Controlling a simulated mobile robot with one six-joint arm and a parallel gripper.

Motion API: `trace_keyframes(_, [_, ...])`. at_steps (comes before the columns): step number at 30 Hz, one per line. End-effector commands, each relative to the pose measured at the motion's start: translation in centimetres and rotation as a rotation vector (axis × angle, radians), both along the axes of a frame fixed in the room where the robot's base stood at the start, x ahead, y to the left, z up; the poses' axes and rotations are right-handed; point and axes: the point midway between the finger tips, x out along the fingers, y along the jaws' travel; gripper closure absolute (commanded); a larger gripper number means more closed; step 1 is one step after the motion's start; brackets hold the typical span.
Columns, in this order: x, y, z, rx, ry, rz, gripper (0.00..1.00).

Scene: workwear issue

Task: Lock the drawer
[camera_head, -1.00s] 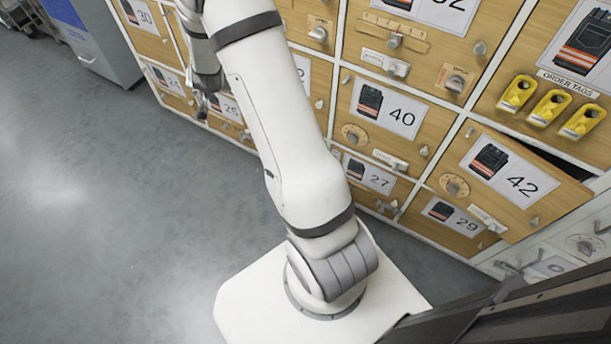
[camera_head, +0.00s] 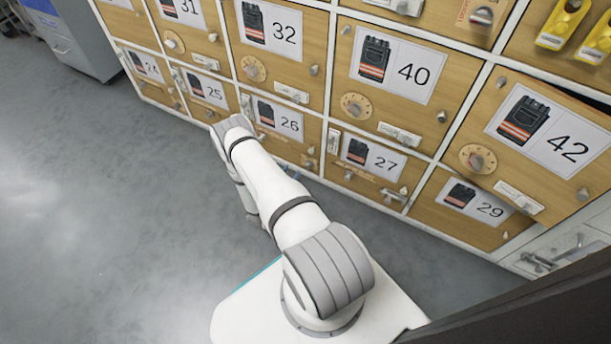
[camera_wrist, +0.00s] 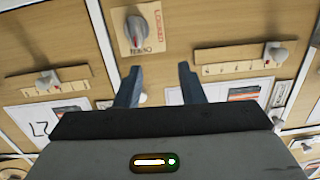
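Numbered wooden drawers fill the wall, among them drawer 26 (camera_head: 279,119), drawer 27 (camera_head: 372,159) and drawer 42 (camera_head: 548,135). Drawer 42 stands ajar, with a dark gap at its top right. In the wrist view, a grey rotary knob (camera_wrist: 135,31) sits on a tan plate with a red "LOCKED" label and another word that is hard to read. My gripper (camera_wrist: 160,72) is open and empty, its fingertips short of the knob and below it in the picture. A card marked 27 (camera_wrist: 42,122) shows at the left of the wrist view.
Slider plates with grey knobs lie left (camera_wrist: 47,80) and right (camera_wrist: 274,54) of my gripper. Yellow tag holders (camera_head: 562,22) hang at top right. A grey cabinet (camera_head: 75,35) stands at upper left. The grey floor (camera_head: 110,200) is clear.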

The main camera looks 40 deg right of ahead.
Motion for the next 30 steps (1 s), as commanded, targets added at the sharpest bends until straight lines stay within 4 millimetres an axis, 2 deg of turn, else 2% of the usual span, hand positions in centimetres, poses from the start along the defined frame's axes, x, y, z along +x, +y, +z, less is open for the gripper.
trace_keyframes(1, [-1.2,0.0,-1.6,-0.027,0.004,-0.01,0.65])
trace_keyframes(3, [-2.2,-0.1,-2.3,-0.056,0.005,-0.018,0.65])
trace_keyframes(7, [-2.9,-0.5,-2.8,-0.082,0.004,-0.026,0.65])
trace_keyframes(21, [-0.4,-6.5,-2.8,-0.083,0.004,-0.027,0.65])
trace_keyframes(30, [0.0,-7.3,-2.6,-0.082,0.005,-0.024,0.65])
